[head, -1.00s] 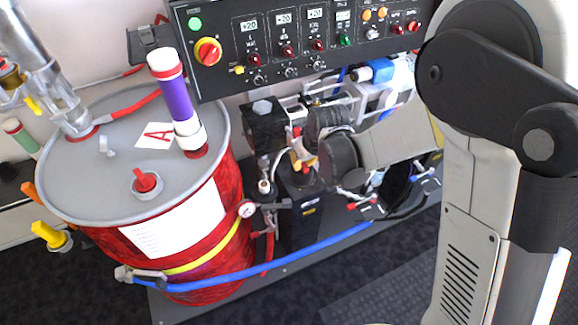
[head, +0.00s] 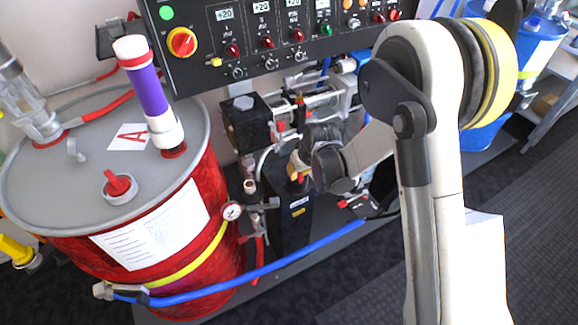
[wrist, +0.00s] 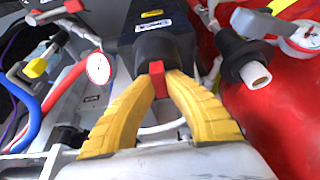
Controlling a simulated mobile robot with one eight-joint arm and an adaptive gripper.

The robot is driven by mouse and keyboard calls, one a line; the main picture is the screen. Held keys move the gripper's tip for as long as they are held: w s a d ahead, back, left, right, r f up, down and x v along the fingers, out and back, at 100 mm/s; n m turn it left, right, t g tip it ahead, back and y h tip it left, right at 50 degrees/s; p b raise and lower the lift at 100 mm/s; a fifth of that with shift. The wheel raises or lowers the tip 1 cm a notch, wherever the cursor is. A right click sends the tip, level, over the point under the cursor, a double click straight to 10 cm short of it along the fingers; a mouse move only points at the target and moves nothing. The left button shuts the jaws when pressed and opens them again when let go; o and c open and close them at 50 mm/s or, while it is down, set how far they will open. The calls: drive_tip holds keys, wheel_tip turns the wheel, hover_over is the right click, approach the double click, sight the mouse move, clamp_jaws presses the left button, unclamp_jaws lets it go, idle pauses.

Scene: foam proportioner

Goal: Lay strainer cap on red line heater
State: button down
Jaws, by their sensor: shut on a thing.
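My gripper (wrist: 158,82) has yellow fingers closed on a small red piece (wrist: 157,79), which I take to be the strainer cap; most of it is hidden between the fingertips. In the head view my gripper (head: 297,170) is small and partly hidden by my wrist, just above a tall black box (head: 292,212) with a yellow label. This box, probably the red line heater, also shows beyond the fingertips in the wrist view (wrist: 158,45). The red piece overlaps the box's near edge there; I cannot tell whether they touch.
A red drum (head: 190,245) with a grey lid stands left of the box. A blue hose (head: 260,270) and a gauge (head: 232,211) lie close by. The control panel (head: 270,40) hangs above. A blue drum (head: 535,50) stands far right, with open floor before it.

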drive_tip(key=shift+w+a, duration=0.4)
drive_tip(key=shift+w, duration=0.2)
drive_tip(key=shift+w+a, duration=0.35)
drive_tip(key=shift+w, duration=0.2)
drive_tip(key=w+b, duration=0.1)
drive_tip(key=w+a+f+b, duration=0.1)
drive_tip(key=shift+w+a+f, duration=0.1)
drive_tip(key=shift+w+a, duration=0.2)
drive_tip(key=shift+f, duration=0.1)
drive_tip(key=shift+f+b, duration=0.2)
drive_tip(key=shift+b, duration=0.1)
drive_tip(key=c, duration=1.5)
unclamp_jaws()
drive_tip(key=shift+c, duration=0.2)
drive_tip(key=shift+r, duration=0.15)
